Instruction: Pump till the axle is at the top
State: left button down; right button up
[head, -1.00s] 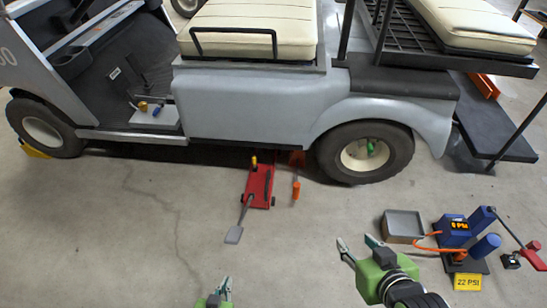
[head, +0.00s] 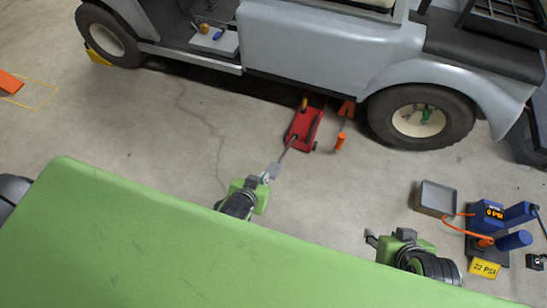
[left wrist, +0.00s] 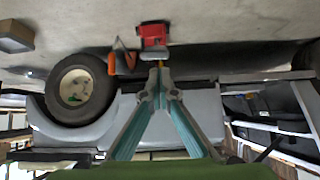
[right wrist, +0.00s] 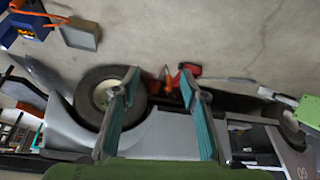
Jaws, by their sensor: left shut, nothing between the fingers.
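A red floor jack (head: 305,126) stands low beside the cart (head: 310,50), its front end toward the underside. Its handle slopes toward me and ends in a grey pad (head: 272,171). My left gripper (head: 264,180) is shut and empty, right at that pad; I cannot tell whether they touch. The left wrist view shows its closed fingertips (left wrist: 161,94) with the red jack (left wrist: 153,35) beyond. My right gripper (head: 370,238) is open and empty over the floor, well right of the jack; its spread fingers show in the right wrist view (right wrist: 162,88). The axle is hidden.
An orange stand (head: 343,125) is just right of the jack, near the rear wheel (head: 420,118). A yellow chock (head: 98,57) is by the front wheel.

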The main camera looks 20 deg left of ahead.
aim_at(273, 171)
pick_arm(q)
notch_tip(273, 171, up, 6)
jog(key=w+p, duration=0.1)
jog(key=w, duration=0.1)
jog(key=shift+d+r+g, duration=0.2)
jog(key=shift+d+g, duration=0.15)
jog(key=shift+g, duration=0.05)
pick_arm(e)
jog(key=s, duration=0.1)
jog(key=s+f+g, duration=0.1)
jog(key=s+d+f+g, duration=0.1)
jog(key=s, duration=0.1)
pick_arm(q)
jog(key=shift+w+f, duration=0.1)
jog(key=shift+w, duration=0.05)
